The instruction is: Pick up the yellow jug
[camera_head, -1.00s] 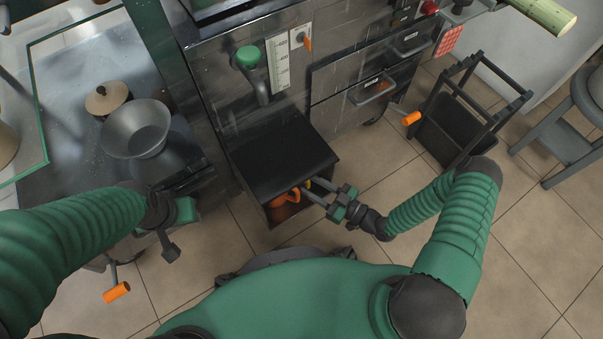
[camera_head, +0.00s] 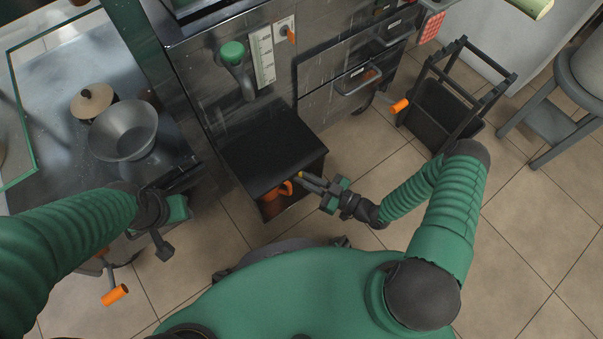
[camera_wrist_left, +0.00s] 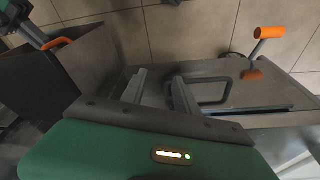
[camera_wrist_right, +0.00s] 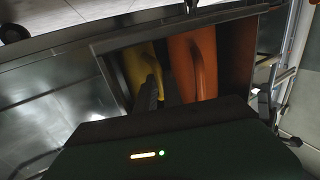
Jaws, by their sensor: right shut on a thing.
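The yellow jug (camera_wrist_right: 147,68) stands inside an open-fronted dark compartment in the right wrist view, left of an orange jug (camera_wrist_right: 195,65). In the head view only a small bit of yellow (camera_head: 301,174) shows, beside the orange jug (camera_head: 284,189), under the compartment's black top. My right gripper (camera_head: 311,182) reaches to the compartment's open front and is shut on the yellow jug, at its handle side. Its fingertips are partly hidden in the right wrist view. My left gripper (camera_wrist_left: 158,90) is open and empty, with its fingers apart, well left of the jugs.
The black-topped compartment (camera_head: 262,146) stands against the steel machine. A metal bowl (camera_head: 124,131) and a lidded pot (camera_head: 93,101) rest on the left counter.

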